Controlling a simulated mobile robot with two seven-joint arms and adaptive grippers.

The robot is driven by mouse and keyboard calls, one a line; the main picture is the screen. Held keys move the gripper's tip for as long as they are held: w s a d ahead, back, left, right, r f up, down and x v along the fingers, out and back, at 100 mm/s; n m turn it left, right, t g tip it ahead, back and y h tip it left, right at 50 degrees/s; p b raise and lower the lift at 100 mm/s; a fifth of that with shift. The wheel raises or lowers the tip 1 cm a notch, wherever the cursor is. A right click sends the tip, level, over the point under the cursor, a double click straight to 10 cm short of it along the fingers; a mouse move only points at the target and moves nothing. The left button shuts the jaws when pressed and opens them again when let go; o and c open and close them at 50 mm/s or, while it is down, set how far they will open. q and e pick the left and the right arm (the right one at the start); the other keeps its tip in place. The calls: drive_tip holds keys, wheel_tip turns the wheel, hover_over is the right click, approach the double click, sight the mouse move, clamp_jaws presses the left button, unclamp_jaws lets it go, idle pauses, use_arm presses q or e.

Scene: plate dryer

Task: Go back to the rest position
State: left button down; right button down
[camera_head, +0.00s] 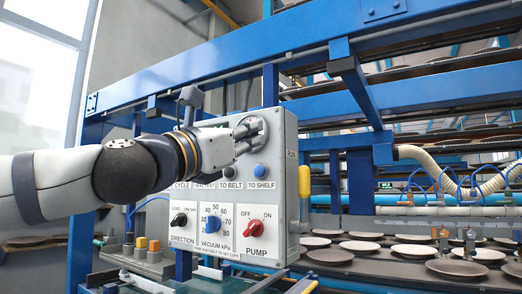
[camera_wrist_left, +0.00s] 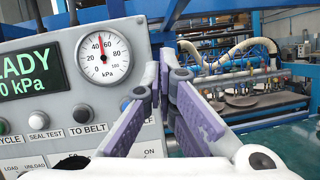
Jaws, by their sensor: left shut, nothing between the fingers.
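My left gripper (camera_head: 247,133) reaches in from the left in front of the grey control panel (camera_head: 285,150). In the head view it covers the upper part of the panel. In the left wrist view the purple-padded fingers of my left gripper (camera_wrist_left: 164,66) are shut and empty. They stand in front of the panel's right edge, to the right of the round gauge (camera_wrist_left: 103,55). The finger partly hides a blue button (camera_wrist_left: 125,103). My right gripper is in neither view.
The panel carries a black direction knob (camera_head: 180,220), a blue vacuum knob (camera_head: 212,225) and a red pump knob (camera_head: 252,228). A green-lit display (camera_wrist_left: 28,75) reads 0 kPa. Blue frame beams (camera_head: 300,62) cross above. Several plates (camera_head: 330,255) lie at the right.

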use_arm(q)
drive_tip(key=shift+d, duration=0.1)
drive_tip(key=shift+f, duration=0.1)
idle(0.3)
